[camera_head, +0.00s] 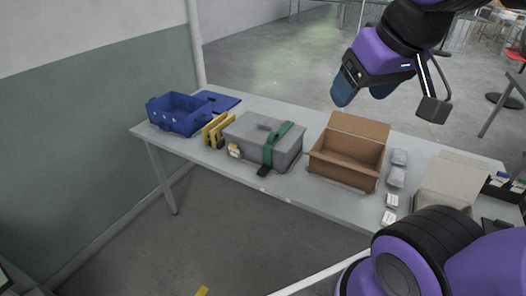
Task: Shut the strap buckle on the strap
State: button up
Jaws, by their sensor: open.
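A grey case (253,133) with a handle on its lid stands in the middle left of the table. A green strap (279,144) runs over its right part and down its front. A dark piece (263,171), maybe the strap buckle, lies at the strap's lower end by the table's front edge. I cannot tell whether it is open or shut. A small yellow and white item (234,151) is at the case's front left. My gripper (361,91) is open and empty, high above the table, up and to the right of the case.
A blue bin (178,121) and yellow frames (215,131) stand left of the case. An open cardboard box (345,167) stands right of it, then grey packets (397,167) and small white boxes (390,208). Another carton (450,178) stands farther right.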

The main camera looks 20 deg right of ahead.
jog(key=w+a+f+m+t+y, duration=0.15)
jog(key=w+a, duration=0.25)
jog(key=w, duration=0.8)
jog(key=w+a+f+m+t+y, duration=0.15)
jog(key=w+a, duration=0.25)
jog(key=w, duration=0.9)
jog(key=w+a+f+m+t+h, duration=0.2)
jog(key=w+a+f+m+h, duration=0.15)
jog(key=w+f, duration=1.05)
jog(key=m+h, duration=0.4)
jog(key=h, duration=1)
send_near(260, 175)
jog(key=shift+t, duration=0.3)
jog(key=x, duration=0.9)
jog(key=shift+w+d+f, duration=0.1)
jog(key=shift+d, duration=0.2)
